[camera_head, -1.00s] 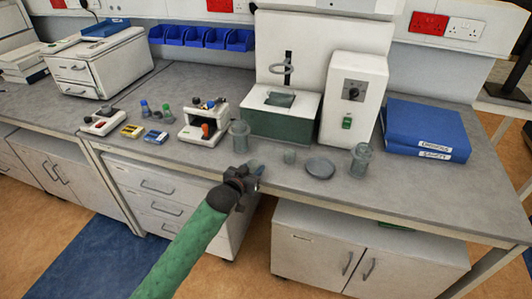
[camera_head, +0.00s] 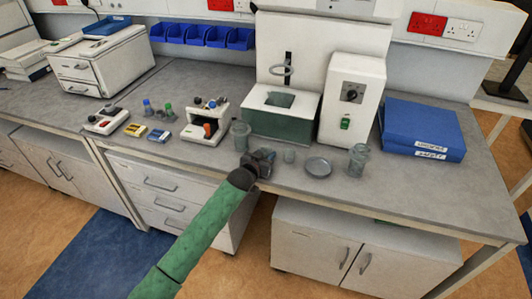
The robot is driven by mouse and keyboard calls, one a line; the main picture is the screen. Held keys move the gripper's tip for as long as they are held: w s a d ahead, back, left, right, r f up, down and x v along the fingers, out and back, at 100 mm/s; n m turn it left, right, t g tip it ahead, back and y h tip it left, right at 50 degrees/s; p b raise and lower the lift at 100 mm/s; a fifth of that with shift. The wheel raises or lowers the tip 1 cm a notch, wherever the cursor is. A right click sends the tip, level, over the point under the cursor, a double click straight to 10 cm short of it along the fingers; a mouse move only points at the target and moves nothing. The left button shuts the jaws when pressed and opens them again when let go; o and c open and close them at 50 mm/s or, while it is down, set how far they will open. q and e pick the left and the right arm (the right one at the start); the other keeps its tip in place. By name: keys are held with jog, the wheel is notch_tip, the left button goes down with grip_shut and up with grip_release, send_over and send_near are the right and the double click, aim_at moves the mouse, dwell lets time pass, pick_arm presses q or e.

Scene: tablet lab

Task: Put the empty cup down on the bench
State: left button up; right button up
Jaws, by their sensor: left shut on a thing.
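My left gripper (camera_head: 264,161) comes in on its green arm from the bottom of the head view and is at the front part of the bench (camera_head: 220,173). It is shut on the cup, a small grey shape mostly hidden by the gripper. I cannot tell whether the cup touches the bench top. A clear glass vessel (camera_head: 240,135) stands just behind and left of the gripper. A small clear beaker (camera_head: 289,156) stands just to its right. My right gripper is not in view.
A round grey dish (camera_head: 318,167) and a lidded glass jar (camera_head: 358,160) stand further right. Behind is a white and green apparatus (camera_head: 282,126) with a control box (camera_head: 350,105). Blue binders (camera_head: 422,130) lie at the right. The bench front left of the gripper is clear.

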pick_arm(q)
jog(key=shift+f, duration=0.25)
jog(key=o, duration=0.5)
jog(key=shift+o, duration=1.3)
jog(key=shift+r, duration=0.1)
